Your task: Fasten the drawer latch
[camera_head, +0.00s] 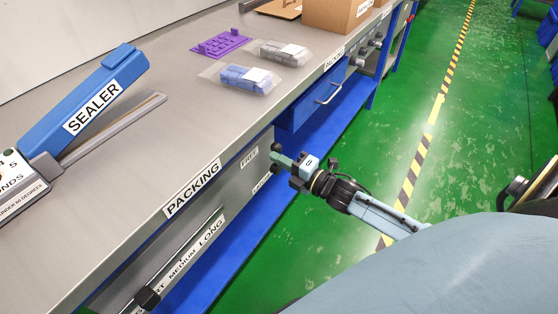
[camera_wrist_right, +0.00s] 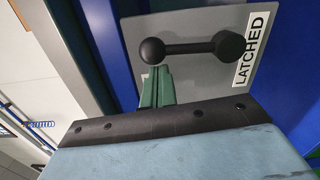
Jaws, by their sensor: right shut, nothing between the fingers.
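The drawer latch is a black lever with a ball knob (camera_wrist_right: 152,51) at one end and a round hub (camera_wrist_right: 228,45) at the other, on a grey plate. In the right wrist view a LATCHED label (camera_wrist_right: 255,50) is beyond the hub, on the side away from the knob. In the head view a FREE label (camera_head: 249,157) is on the panel under the bench edge. My right gripper (camera_head: 281,158) is at this panel; its green fingers (camera_wrist_right: 156,87) are shut and empty, with tips close to the knob. Contact cannot be told. My left gripper is out of view.
A blue drawer (camera_head: 312,101) with a bar handle is right of the panel. The bench (camera_head: 170,130) holds a blue sealer (camera_head: 95,100), bagged parts (camera_head: 240,78) and a cardboard box (camera_head: 335,14). A length slide (camera_head: 185,262) is on the bench front.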

